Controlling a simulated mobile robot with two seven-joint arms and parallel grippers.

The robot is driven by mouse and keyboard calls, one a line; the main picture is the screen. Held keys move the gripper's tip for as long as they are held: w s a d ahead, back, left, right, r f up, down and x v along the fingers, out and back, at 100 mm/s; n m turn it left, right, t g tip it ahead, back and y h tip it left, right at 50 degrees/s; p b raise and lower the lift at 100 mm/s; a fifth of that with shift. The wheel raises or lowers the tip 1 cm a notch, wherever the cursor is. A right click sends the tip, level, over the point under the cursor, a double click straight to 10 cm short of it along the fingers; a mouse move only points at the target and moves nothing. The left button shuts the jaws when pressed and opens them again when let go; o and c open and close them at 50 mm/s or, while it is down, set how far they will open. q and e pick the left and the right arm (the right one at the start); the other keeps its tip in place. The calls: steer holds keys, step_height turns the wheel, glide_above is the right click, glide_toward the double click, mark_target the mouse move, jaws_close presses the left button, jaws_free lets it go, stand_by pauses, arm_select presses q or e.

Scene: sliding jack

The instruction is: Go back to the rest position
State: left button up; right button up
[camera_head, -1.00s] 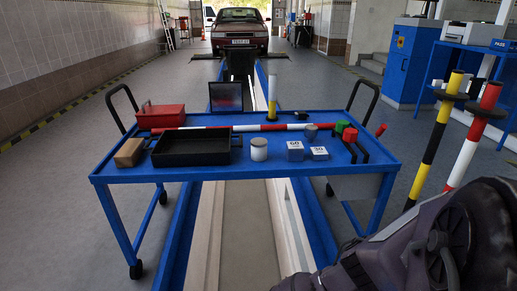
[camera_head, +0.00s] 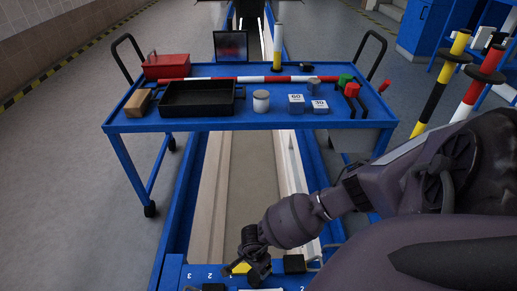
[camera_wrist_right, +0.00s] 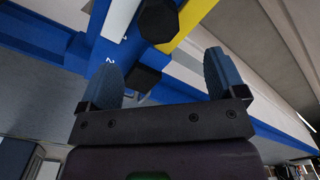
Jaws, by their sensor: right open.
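My right gripper (camera_head: 254,268) is at the bottom middle of the head view, by a blue panel (camera_head: 172,272) marked with white numbers. In the right wrist view my right gripper (camera_wrist_right: 165,78) is open, with its two blue-grey fingertips apart. Beyond it a black knob (camera_wrist_right: 158,20) stands near a yellow part (camera_wrist_right: 190,22), and a second dark knob (camera_wrist_right: 140,78) shows between the fingers. Whether the fingers touch either knob I cannot tell. The yellow part also shows beside the gripper in the head view (camera_head: 238,268). My left gripper is not in view.
A blue cart (camera_head: 220,124) stands ahead, carrying a black tray (camera_head: 200,98), a red box (camera_head: 166,65), a white cylinder (camera_head: 261,101) and numbered blocks (camera_head: 296,104). Striped posts (camera_head: 478,82) stand at the right. The floor at the left (camera_head: 70,170) is clear.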

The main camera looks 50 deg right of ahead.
steer(key=shift+r, duration=0.4)
steer(key=shift+s, duration=0.1)
